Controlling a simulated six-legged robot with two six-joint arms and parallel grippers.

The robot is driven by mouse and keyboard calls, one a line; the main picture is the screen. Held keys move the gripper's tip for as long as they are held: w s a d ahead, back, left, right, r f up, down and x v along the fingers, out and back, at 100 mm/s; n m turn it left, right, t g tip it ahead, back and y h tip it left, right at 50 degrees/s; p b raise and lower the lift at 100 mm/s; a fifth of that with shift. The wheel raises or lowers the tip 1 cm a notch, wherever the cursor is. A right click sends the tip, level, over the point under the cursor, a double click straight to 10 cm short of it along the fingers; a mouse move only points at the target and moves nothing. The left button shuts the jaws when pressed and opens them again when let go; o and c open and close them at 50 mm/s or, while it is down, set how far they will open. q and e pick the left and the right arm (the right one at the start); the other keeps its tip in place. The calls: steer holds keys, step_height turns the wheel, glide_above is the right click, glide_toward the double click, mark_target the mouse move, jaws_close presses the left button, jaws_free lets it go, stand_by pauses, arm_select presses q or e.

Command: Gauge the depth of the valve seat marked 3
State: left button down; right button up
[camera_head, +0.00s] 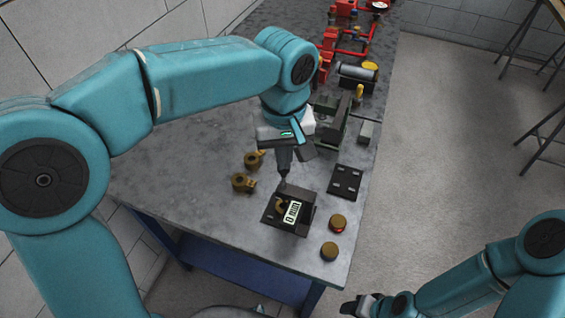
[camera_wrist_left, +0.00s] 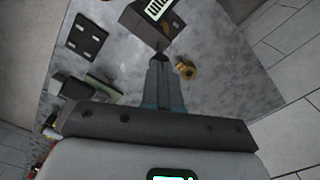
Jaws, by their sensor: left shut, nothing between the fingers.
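My left gripper (camera_head: 283,181) is shut and empty, pointing down just above the far edge of a dark block (camera_head: 268,218). The block carries a white display (camera_head: 292,212) with dark characters, and a brass-coloured piece (camera_head: 280,203) shows beside the display. In the left wrist view the shut fingers (camera_wrist_left: 159,60) point toward the block (camera_wrist_left: 141,28). Two brass fittings (camera_head: 254,160) (camera_head: 243,182) stand left of it; one shows in the left wrist view (camera_wrist_left: 187,70). I cannot read a mark 3 on any part. My right gripper (camera_head: 358,305) is low at the bottom edge, its jaws unclear.
Two round brass-coloured pieces (camera_head: 338,222) (camera_head: 330,251) lie near the right table edge. A black slotted plate (camera_head: 346,181) lies behind them. A vise-like dark fixture (camera_head: 333,125) and red pipework (camera_head: 350,40) stand farther back. The table's left part (camera_head: 165,175) is clear.

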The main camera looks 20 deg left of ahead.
arm_select(q)
steer(key=shift+f+b, duration=1.6)
steer(key=shift+f, duration=0.55)
steer(key=shift+r, duration=0.1)
stand_by(0.6)
step_height(320, 180, up, 7)
steer(key=p, duration=0.6)
stand_by(0.3)
